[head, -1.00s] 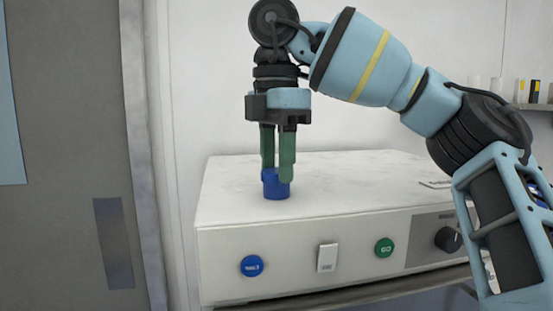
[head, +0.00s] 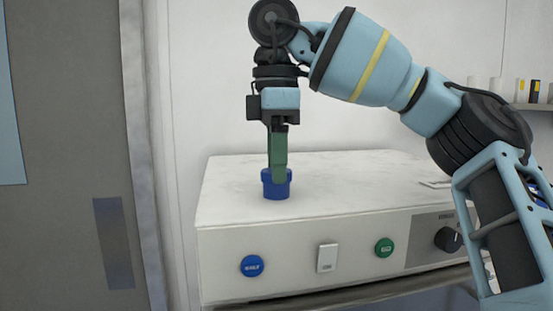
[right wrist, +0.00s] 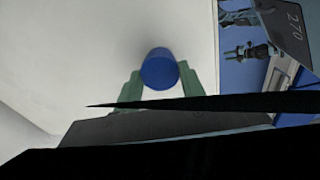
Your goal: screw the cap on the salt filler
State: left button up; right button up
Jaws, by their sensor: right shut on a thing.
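The blue cap (head: 276,190) stands upright on the top of the white machine (head: 330,180), near its front left. A blue round SALT mark (head: 251,266) is on the machine's front below it. The salt filler's opening under the cap is hidden, so I cannot tell how the threads sit. My right gripper (head: 278,174) points straight down and is shut on the cap; its green fingers line up one behind the other in the head view. In the right wrist view the cap (right wrist: 160,70) shows round between the two green fingers. My left gripper is not in view.
The machine's front has a white switch (head: 327,258), a green round mark (head: 384,247) and a dark knob (head: 448,240). A shelf with small bottles (head: 535,92) is at the far right. The machine top right of the cap is mostly clear.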

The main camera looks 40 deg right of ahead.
jog(key=shift+r+m, duration=0.2)
jog(key=shift+m, duration=1)
jog(key=o, duration=0.9)
jog(key=shift+f, duration=0.1)
jog(key=shift+f+n, duration=0.1)
jog(key=shift+n, duration=0.5)
jog(key=n, duration=0.5)
